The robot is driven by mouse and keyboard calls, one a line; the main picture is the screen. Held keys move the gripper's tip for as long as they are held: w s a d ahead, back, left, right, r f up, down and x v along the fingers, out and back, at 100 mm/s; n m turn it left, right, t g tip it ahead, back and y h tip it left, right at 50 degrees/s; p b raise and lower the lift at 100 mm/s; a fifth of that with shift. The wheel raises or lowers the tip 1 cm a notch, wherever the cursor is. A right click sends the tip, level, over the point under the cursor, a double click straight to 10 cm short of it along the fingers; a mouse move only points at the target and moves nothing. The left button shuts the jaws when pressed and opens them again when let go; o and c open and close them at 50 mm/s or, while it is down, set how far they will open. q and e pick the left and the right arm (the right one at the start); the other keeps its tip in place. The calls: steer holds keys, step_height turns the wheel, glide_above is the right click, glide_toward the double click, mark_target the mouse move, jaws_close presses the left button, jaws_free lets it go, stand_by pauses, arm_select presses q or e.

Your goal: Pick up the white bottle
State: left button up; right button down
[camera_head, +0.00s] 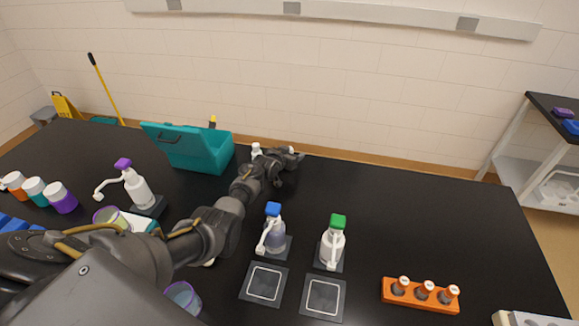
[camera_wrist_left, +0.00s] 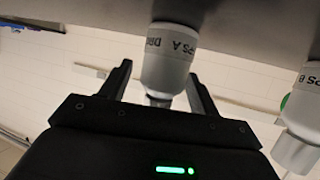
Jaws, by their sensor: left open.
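My left gripper (camera_head: 287,160) is at the back of the black table, fingers spread. In the wrist view, a small white bottle (camera_wrist_left: 168,58) with dark lettering, partly legible and ending in A, shows between the open fingers of the gripper (camera_wrist_left: 162,85). The picture is inverted, and I cannot tell whether the fingers touch it. A second white bottle (camera_wrist_left: 298,115), lettered B, stands to the right, outside the fingers. In the head view a small white bottle top (camera_head: 256,149) shows behind my left arm; the arm hides much of this spot. My right gripper is not in view.
A teal case (camera_head: 208,158) stands left of the gripper. White pump bottles with purple (camera_head: 135,185) and green (camera_head: 332,245) tops and a bluish one with a blue top (camera_head: 273,232) stand nearer. An orange rack (camera_head: 420,296) is at front right. The right back table is clear.

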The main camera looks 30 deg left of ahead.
arm_select(q)
steer(key=c, duration=1.1)
steer(key=shift+o, duration=0.2)
steer(key=shift+r, duration=0.15)
